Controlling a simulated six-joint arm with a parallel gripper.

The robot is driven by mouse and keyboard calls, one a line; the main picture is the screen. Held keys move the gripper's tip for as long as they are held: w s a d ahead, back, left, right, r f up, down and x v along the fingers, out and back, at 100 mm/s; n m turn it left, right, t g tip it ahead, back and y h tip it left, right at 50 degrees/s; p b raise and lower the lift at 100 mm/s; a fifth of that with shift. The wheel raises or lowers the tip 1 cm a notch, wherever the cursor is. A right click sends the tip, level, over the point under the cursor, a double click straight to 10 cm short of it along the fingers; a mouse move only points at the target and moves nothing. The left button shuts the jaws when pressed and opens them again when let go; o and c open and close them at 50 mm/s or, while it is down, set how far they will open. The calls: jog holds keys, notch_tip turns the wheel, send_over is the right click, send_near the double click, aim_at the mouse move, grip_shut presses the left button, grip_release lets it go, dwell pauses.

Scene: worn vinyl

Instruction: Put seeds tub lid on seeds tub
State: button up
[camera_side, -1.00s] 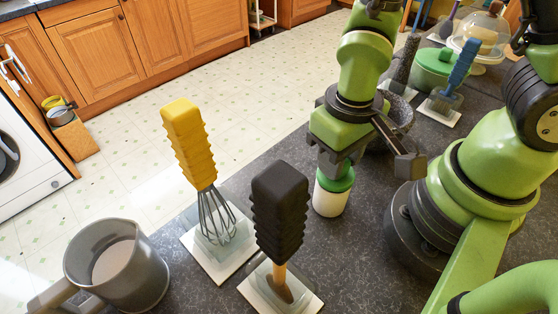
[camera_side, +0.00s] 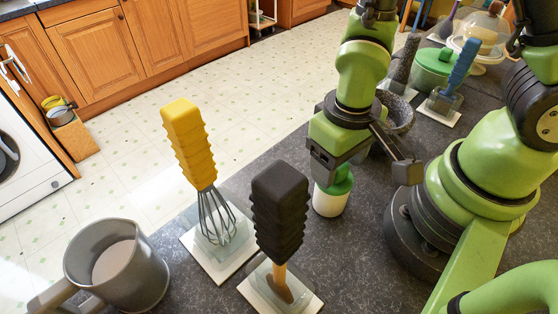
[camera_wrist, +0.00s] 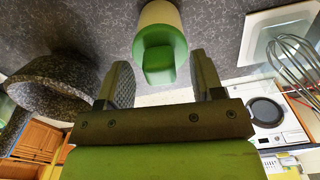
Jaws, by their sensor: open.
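The seeds tub (camera_side: 329,204) is a small white cup standing upright on the dark counter, below my gripper. In the wrist view the tub (camera_wrist: 158,13) is cream at top centre. The green seeds tub lid (camera_side: 342,183) rests on the tub's top and looks level; how tightly it sits cannot be told. In the wrist view the lid (camera_wrist: 161,50), with its raised grip, lies just beyond and between the finger lines. My gripper (camera_side: 326,172) is open and empty, close above the lid. Its two fingers stand apart in the wrist view (camera_wrist: 162,75).
A stone mortar (camera_side: 400,112) stands just behind my gripper. A black-handled utensil (camera_side: 280,215) and a yellow-handled whisk (camera_side: 188,140) stand in holders in front and left. A grey jug (camera_side: 118,265) is at front left. A green pot (camera_side: 437,70) and blue-handled brush (camera_side: 463,62) are at the back.

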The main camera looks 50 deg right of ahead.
dwell(0.4)
jog(key=shift+r, duration=4)
jog(key=s+d+r+m+t+y, duration=0.1)
jog(key=d+r+t, duration=0.1)
jog(key=r, duration=0.5)
jog(key=s+d+r+m+t+y, duration=0.1)
jog(key=d+r+t, duration=0.2)
jog(key=r+t, duration=0.2)
notch_tip(320, 180, up, 2)
jog(key=shift+s+r, duration=0.1)
jog(key=shift+s, duration=0.3)
